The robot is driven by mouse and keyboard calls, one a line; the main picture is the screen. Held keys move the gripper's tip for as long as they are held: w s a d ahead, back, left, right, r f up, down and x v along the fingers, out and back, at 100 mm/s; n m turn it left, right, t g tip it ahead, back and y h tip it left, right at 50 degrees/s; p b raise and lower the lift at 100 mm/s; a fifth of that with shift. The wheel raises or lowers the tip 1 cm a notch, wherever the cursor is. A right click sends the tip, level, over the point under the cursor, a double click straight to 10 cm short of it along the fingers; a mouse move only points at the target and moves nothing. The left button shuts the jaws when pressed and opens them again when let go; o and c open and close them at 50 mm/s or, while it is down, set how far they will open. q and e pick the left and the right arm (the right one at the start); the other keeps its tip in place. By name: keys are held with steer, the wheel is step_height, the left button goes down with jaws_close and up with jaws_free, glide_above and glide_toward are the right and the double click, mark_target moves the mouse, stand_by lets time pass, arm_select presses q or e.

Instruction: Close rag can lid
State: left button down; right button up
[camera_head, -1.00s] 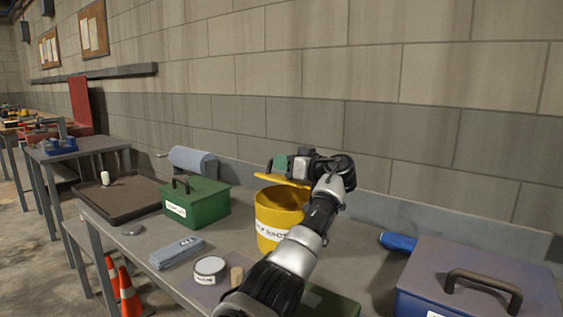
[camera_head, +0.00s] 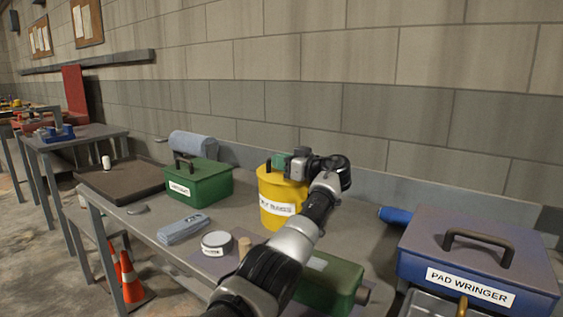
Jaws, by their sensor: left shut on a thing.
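The yellow rag can (camera_head: 279,208) stands on the grey bench with a white label on its front, partly covered by my left arm. Its yellow lid (camera_head: 268,174) lies about level across the can's top, with no gap visible at the front. The lid's right side is hidden behind the gripper and wrist. My left gripper (camera_head: 282,163) is at the top of the can, shut on the lid; the exact grip point is hard to see.
A green box (camera_head: 199,187) and a dark tray (camera_head: 120,182) stand left of the can. Folded blue cloth (camera_head: 183,229), a round tin (camera_head: 216,242) and a green case (camera_head: 335,285) lie in front. The blue pad wringer box (camera_head: 478,262) is at right.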

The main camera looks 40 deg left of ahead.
arm_select(q)
steer(key=shift+f, duration=0.5)
steer(key=c, duration=1.4)
jaws_free()
steer(key=shift+o, duration=1.2)
steer(key=shift+r, duration=0.1)
steer(key=shift+o, duration=0.2)
steer(key=shift+s+r, duration=0.1)
steer(key=shift+d, duration=0.15)
steer(key=w+d, duration=0.1)
steer(key=d, duration=0.9)
steer(key=shift+d, duration=0.25)
steer(key=shift+w, duration=0.1)
